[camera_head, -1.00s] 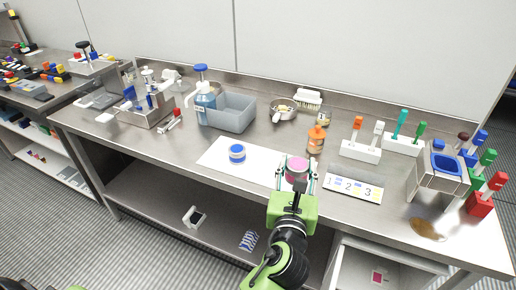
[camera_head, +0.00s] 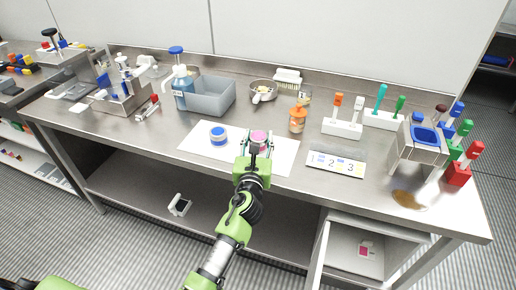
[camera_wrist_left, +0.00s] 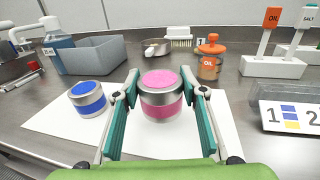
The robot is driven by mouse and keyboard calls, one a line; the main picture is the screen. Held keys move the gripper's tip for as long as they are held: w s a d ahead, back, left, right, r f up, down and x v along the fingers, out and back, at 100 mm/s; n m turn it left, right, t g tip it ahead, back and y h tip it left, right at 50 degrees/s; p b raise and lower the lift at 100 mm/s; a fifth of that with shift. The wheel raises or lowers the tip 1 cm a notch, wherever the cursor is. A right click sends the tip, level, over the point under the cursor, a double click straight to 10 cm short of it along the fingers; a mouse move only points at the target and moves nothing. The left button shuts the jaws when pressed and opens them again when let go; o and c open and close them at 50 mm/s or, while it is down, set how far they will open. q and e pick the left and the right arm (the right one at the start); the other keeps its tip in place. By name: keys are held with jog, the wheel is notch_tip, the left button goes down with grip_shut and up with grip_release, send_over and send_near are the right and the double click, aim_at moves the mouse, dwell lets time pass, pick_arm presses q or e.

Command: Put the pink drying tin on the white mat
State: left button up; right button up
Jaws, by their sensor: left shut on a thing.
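The pink tin (camera_head: 259,136), silver with a pink top and pink band, is between the fingers of my left gripper (camera_head: 257,147). The gripper is shut on its sides, and the tin stands upright; it also shows in the left wrist view (camera_wrist_left: 161,97). It is over the right part of the white mat (camera_head: 284,157); I cannot tell whether its base touches the mat. A similar blue tin (camera_head: 218,136) stands on the mat to the left, apart from the pink one. My right gripper is not in view.
A grey bin (camera_head: 210,97) and a blue pump bottle (camera_head: 182,90) stand behind the mat. An orange OIL jar (camera_head: 297,121) stands behind its right end. A numbered plate (camera_head: 335,164) lies to the right. Bare mat shows around both tins.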

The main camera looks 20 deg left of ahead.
pick_arm(q)
jog(key=shift+w+f+b, duration=0.1)
jog(key=shift+f+b, duration=0.6)
jog(key=shift+f, duration=0.9)
jog(key=shift+f, duration=0.15)
jog(key=o, duration=1.1)
jog(key=shift+s, duration=0.2)
jog(key=s, duration=0.4)
jog(key=s+d, duration=0.1)
jog(key=s, duration=0.2)
jog(key=s+d, duration=0.1)
jog(key=s, duration=0.3)
jog(key=shift+s+d, duration=0.1)
jog(key=shift+s, duration=0.2)
